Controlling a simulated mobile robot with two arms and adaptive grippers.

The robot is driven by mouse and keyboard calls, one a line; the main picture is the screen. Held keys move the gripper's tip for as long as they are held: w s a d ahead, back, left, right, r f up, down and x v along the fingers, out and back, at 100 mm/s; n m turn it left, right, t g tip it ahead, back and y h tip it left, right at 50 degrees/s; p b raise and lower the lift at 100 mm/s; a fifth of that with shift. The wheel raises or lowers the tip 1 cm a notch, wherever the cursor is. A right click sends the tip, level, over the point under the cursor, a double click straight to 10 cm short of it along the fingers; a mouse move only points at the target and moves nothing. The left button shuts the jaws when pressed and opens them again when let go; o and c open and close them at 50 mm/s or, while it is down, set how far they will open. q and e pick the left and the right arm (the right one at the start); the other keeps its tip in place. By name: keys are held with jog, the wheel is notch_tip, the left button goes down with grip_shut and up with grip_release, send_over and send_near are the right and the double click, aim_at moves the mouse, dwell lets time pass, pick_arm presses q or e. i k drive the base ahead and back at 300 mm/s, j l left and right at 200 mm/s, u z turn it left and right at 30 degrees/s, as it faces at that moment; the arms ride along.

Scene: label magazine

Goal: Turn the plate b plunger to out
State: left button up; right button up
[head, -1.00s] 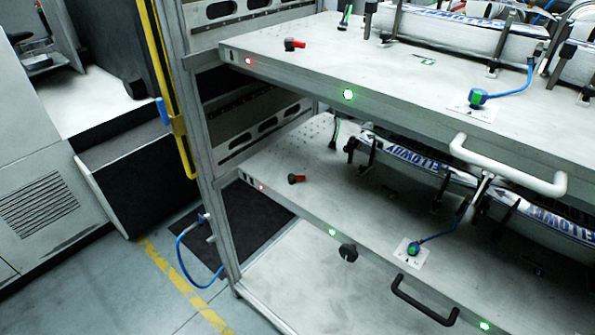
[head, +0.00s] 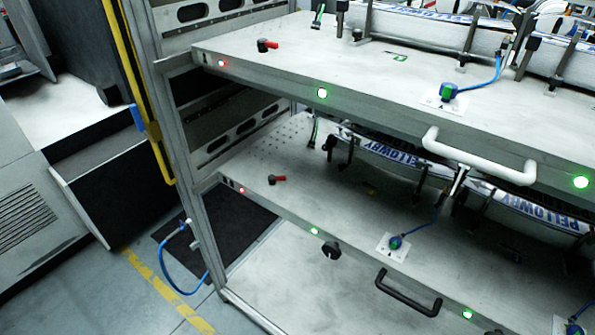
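Two plates on a rack show in the head view, an upper plate (head: 330,70) with a white handle (head: 478,155) and a lower plate (head: 300,190) with a black handle (head: 407,292). No letter marking either one as plate b can be read. A round black knob (head: 331,250), possibly the plunger, sticks out of the lower plate's front edge, right of a green light (head: 314,231). I cannot tell its set position. No such knob shows on the upper plate's front edge. Neither of my grippers is in view.
Each plate carries a red-and-black lever, the upper one (head: 268,45) and the lower one (head: 277,179), and a blue-hosed fitting (head: 448,90). The rack post (head: 180,140) stands left with a blue hose (head: 170,283) beside it. Floor at lower left is open.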

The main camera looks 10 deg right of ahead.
aim_at(273, 178)
jog(key=i+j+z, duration=0.15)
jog(key=z, duration=0.3)
jog(key=i+j+z, duration=0.1)
jog(key=z, duration=0.3)
jog(key=j+z, duration=0.45)
jog(key=i+j+z, duration=0.1)
jog(key=z, duration=0.35)
